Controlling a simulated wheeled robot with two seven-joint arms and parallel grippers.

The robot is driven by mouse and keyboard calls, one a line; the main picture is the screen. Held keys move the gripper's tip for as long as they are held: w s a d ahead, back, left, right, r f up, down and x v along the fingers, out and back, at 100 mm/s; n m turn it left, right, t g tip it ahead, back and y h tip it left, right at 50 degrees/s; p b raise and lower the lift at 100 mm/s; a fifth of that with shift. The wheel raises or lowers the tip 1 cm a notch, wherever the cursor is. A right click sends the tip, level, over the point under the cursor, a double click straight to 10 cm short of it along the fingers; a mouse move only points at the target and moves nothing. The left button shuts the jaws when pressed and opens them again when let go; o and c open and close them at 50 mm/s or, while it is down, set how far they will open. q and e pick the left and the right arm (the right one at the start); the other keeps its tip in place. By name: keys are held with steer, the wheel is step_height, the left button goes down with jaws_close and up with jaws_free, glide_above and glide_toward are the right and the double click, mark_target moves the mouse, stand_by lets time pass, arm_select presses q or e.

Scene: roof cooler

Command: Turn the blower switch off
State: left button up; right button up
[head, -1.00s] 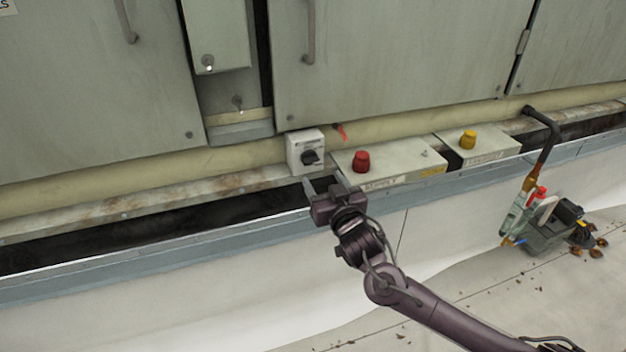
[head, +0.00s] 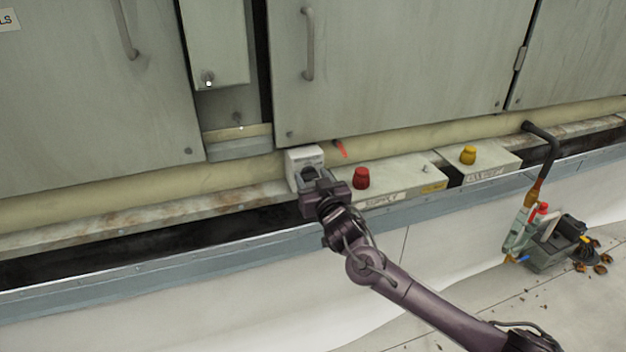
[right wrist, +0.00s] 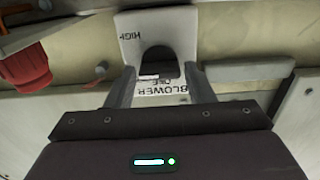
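The blower switch is a small white box (head: 303,155) on the ledge below the grey cabinet. It also shows upside down in the right wrist view (right wrist: 183,30), with the words BLOWER and HIGH readable. Its dark knob (right wrist: 158,62) sits in the middle of the face; in the head view my gripper mostly hides it. My right gripper (head: 309,174) is at the front of the box. In the right wrist view its two fingers (right wrist: 160,88) stand apart, one on each side of the knob in the picture. I cannot tell whether they touch it. My left gripper is out of view.
A box with a red button (head: 361,178) stands close to the right of the switch; the button shows at the left in the wrist view. Farther right is a box with a yellow button (head: 468,155).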

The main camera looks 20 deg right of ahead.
steer(key=c, duration=0.7)
